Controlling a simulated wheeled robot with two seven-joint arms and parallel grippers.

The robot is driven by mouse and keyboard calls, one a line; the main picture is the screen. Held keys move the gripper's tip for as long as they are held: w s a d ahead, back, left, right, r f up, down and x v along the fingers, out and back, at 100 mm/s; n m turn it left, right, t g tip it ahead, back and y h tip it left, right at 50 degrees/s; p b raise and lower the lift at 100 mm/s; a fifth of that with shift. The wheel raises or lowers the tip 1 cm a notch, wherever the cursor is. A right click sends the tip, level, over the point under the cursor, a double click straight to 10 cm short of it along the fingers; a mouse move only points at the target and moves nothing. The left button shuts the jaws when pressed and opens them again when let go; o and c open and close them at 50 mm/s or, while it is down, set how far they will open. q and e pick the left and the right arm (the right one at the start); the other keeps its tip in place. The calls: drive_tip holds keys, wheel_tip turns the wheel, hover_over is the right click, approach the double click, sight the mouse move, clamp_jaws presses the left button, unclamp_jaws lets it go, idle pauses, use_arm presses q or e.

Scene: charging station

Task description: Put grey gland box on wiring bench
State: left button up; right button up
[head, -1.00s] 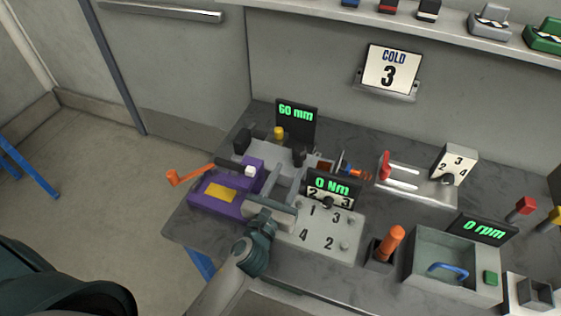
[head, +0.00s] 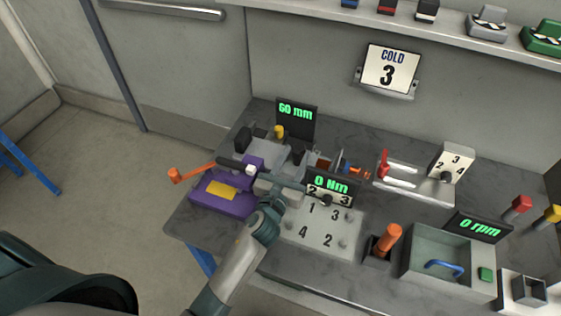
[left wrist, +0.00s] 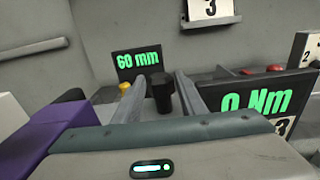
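A grey box-like item (head: 487,22) with a black and white mark sits on the wall shelf at the upper right; I cannot tell if it is the grey gland box. A dark grey bench (head: 190,226) carries several fixtures; I cannot tell if it is the wiring bench. My left gripper (head: 284,160) is over the bench's left part, between the purple block and the 0 Nm display. Its two fingers (left wrist: 160,88) stand apart in the left wrist view, with nothing seen held. A black knob shows beyond them. My right gripper is not in view.
The purple block (head: 218,196) with an orange crank (head: 175,175) is left of my gripper. The 60 mm display (head: 296,118) stands behind. A numbered panel (head: 322,228), an orange handle (head: 388,240) and a grey tray (head: 420,272) lie to the right.

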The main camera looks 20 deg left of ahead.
use_arm(q)
drive_tip(key=shift+w+f+p, duration=0.15)
drive_tip(key=shift+w+p, duration=0.1)
drive_tip(key=shift+w, duration=0.8)
drive_tip(key=shift+w+f+p, duration=0.1)
drive_tip(key=shift+w+p, duration=0.1)
drive_tip(key=shift+w, duration=0.8)
drive_tip(key=shift+r, duration=0.1)
clamp_jaws()
